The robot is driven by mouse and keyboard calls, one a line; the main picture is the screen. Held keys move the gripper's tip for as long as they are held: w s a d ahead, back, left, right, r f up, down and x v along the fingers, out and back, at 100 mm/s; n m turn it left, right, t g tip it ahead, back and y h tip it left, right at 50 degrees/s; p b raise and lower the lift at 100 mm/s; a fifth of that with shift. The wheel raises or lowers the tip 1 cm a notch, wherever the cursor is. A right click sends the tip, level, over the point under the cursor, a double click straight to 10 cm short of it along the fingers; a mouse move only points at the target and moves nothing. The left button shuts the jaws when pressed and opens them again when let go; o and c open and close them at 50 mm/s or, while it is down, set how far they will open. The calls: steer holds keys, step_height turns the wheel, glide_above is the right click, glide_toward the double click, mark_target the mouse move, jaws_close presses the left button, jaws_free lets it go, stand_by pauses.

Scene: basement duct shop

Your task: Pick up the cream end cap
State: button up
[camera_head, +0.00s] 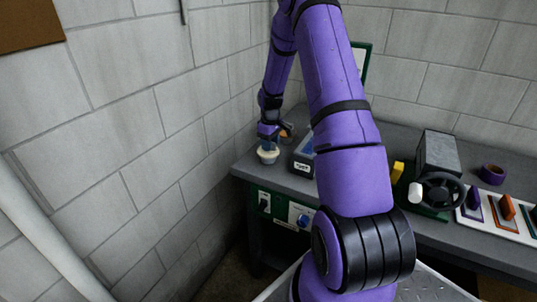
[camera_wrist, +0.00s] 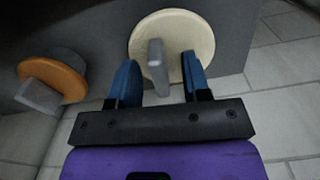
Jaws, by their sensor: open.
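The cream end cap (camera_wrist: 190,28) is a round disc with a grey upright tab (camera_wrist: 157,66) on its face. In the head view the cream cap (camera_head: 267,156) is at the left front corner of the workbench. My gripper (camera_wrist: 160,63) is open over it. The two blue fingers stand on either side of the tab, with gaps visible on both sides. In the head view my gripper (camera_head: 269,137) is just above the cap and hides part of it. I cannot tell whether the fingers touch the disc.
An orange cap (camera_wrist: 57,78) with a grey tab lies beside the cream one, left in the wrist view. A dark bin (camera_head: 303,163) with a label stands to the right on the workbench (camera_head: 400,123). A block wall (camera_head: 150,120) rises close on the left.

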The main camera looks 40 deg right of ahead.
steer(key=shift+f, duration=0.1)
jaws_close()
steer(key=shift+r, duration=0.2)
